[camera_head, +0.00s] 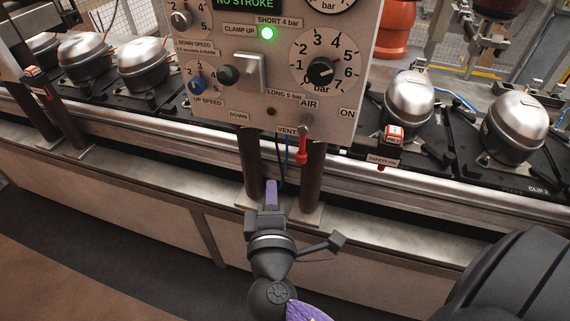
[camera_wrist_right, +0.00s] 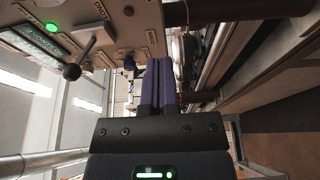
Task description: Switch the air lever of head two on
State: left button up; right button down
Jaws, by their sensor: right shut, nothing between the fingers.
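The grey control panel (camera_head: 275,85) stands above the conveyor in the head view. Its air lever (camera_head: 302,150) has a red handle and hangs down from the panel's lower edge, beside the VENT label and below AIR. The ON label (camera_head: 347,112) is to the right of it. My right gripper (camera_head: 270,190) is shut and empty, its purple fingers below the panel and to the left of and lower than the lever, apart from it. In the wrist view its purple fingers (camera_wrist_right: 158,80) lie together; the red handle is not clearly seen there. My left gripper is not in view.
Dark posts (camera_head: 313,165) under the panel stand close to the right gripper. A black-knobbed clamp lever (camera_head: 228,75) and a green lamp (camera_head: 267,33) are on the panel. Silver compressors (camera_head: 409,92) sit on pallets along the conveyor. A red-and-white safety tag (camera_head: 393,135) is at right.

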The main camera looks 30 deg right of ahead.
aim_at(302, 146)
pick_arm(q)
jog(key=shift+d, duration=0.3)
pick_arm(e)
jog(key=shift+d, duration=0.15)
jog(key=x, duration=1)
jog(key=shift+w, duration=0.1)
jog(key=shift+s+d+p, duration=0.3)
jog(key=shift+s+d, duration=0.35)
jog(key=shift+s, duration=0.15)
jog(key=shift+s+d+p, duration=0.3)
jog(key=shift+s+d, duration=0.3)
jog(key=shift+s, duration=0.2)
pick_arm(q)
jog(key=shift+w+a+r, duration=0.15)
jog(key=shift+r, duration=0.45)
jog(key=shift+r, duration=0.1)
